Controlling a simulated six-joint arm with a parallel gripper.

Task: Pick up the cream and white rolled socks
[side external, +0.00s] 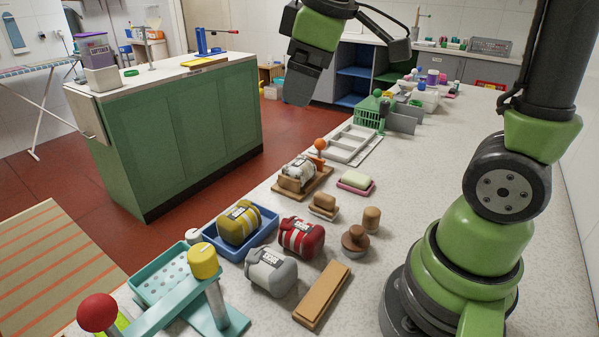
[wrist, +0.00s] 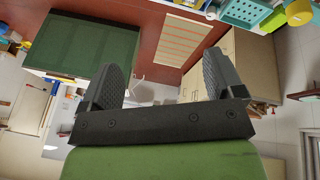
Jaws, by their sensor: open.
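The bundle that looks like the cream and white rolled socks (side external: 300,170) sits on a wooden board (side external: 318,186) on the counter in the side external view. A dark band wraps it, and a brown block at its front left hides part of it. My gripper (side external: 300,92) is high above the counter, beyond the bundle and well apart from it. In the wrist view my gripper (wrist: 166,74) has its two dark fingers spread wide with nothing between them. The cream and white bundle is not visible in the wrist view.
Nearby are a yellow bundle (side external: 238,223) in a blue tray (side external: 262,238), a red bundle (side external: 302,238), a grey bundle (side external: 271,271), brown wooden pieces (side external: 355,240) and soap on a pink dish (side external: 355,184). A lever stand with a red knob (side external: 98,312) rises at front left.

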